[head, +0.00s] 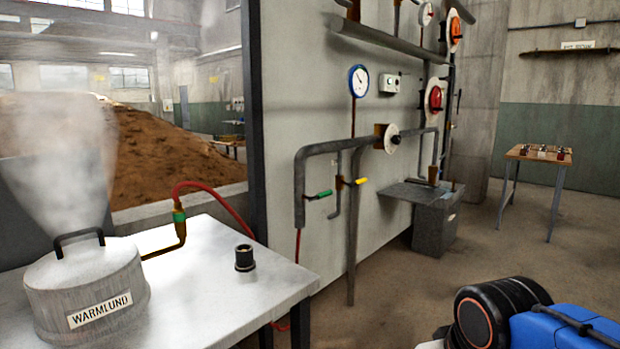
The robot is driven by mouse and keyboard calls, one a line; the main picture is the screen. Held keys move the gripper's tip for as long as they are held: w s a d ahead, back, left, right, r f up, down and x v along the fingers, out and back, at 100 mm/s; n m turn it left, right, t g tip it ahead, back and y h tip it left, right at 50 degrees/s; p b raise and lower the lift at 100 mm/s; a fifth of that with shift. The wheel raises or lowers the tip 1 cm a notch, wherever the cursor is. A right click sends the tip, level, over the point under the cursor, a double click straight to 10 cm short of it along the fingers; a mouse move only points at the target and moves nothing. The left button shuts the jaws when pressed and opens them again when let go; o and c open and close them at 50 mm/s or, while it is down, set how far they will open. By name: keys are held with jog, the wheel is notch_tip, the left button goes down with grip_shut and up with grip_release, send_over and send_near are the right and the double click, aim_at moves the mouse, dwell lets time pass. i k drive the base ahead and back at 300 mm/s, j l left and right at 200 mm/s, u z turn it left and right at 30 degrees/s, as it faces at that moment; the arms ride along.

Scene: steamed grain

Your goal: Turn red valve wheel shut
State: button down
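A red valve wheel (435,97) sits on a round white plate on the pale wall panel, right of centre. It is small in this view, so I cannot tell how far it is turned. A similar orange-red wheel (455,31) on a white plate is above it and a little to the right. My gripper is not in view. Part of my arm, blue and black, shows at the bottom right, well below and apart from both wheels.
A blue-rimmed gauge (358,80) and grey pipes (345,146) with green and yellow lever handles stand out from the panel. A grey box (430,228) stands on the floor below. A steaming pot (85,288) is on the left table. Open floor lies at right, before a small table (540,155).

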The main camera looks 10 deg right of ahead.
aim_at(436, 96)
jog(key=i+l+z, duration=0.3)
jog(key=i, duration=0.2)
jog(key=i+z, duration=0.25)
jog(key=i, duration=0.25)
